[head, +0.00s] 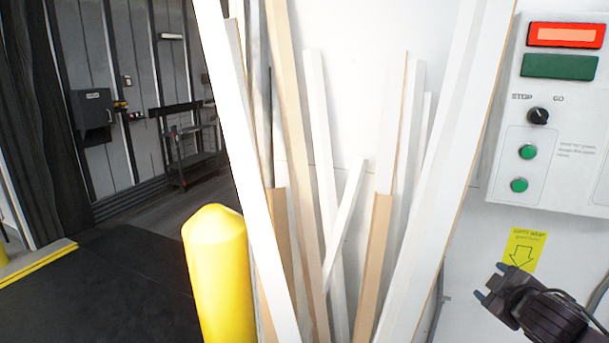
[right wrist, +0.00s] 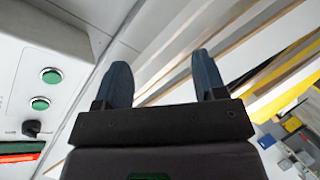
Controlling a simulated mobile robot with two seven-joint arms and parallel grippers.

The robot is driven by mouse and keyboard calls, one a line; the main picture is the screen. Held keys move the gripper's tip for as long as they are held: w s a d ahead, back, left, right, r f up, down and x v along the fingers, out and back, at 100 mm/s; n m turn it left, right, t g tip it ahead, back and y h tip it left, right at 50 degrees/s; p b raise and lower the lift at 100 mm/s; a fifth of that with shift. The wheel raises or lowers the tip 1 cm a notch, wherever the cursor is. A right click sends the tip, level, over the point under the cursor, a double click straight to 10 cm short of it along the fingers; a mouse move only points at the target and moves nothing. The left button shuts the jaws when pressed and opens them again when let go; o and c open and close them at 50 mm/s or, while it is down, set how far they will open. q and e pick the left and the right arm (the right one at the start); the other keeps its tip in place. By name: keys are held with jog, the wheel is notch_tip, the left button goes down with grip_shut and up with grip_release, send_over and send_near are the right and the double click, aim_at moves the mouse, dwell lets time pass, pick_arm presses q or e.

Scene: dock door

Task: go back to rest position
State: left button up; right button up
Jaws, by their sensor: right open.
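My right gripper (head: 490,281) is at the lower right of the head view, just below the control box and in front of the white wall. Its two dark blue fingers are apart with nothing between them. In the right wrist view my right gripper (right wrist: 165,80) points up the picture, open and empty. The control box (head: 560,190) has a lit red light (head: 566,35), a dark green light (head: 559,66), a black STOP/GO knob (head: 538,116) and two green buttons (head: 527,152). The knob also shows in the right wrist view (right wrist: 32,128). My left gripper is not in view.
Long white and tan boards (head: 325,180) lean against the wall left of the box. A yellow bollard (head: 216,275) stands before them. A yellow label (head: 523,250) is on the wall near my gripper. A dark cart (head: 188,150) stands far back; dark floor (head: 100,290) is clear.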

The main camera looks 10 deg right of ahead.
jog(key=s+a+f+m+y, duration=0.1)
jog(key=s+a+f+m, duration=0.1)
jog(key=s+a+f, duration=0.3)
jog(key=s+a+f+m+g, duration=0.1)
jog(key=s+a+f+m, duration=0.2)
jog(key=s+f, duration=0.6)
jog(key=s+a+f+m+y, duration=0.1)
jog(key=s+a+f+m, duration=0.1)
jog(key=s+a+f, duration=0.5)
notch_tip(320, 180, down, 6)
jog(key=shift+s+a+r+g+y, duration=0.1)
jog(key=shift+s+a+g+y, duration=0.2)
jog(key=shift+a, duration=0.15)
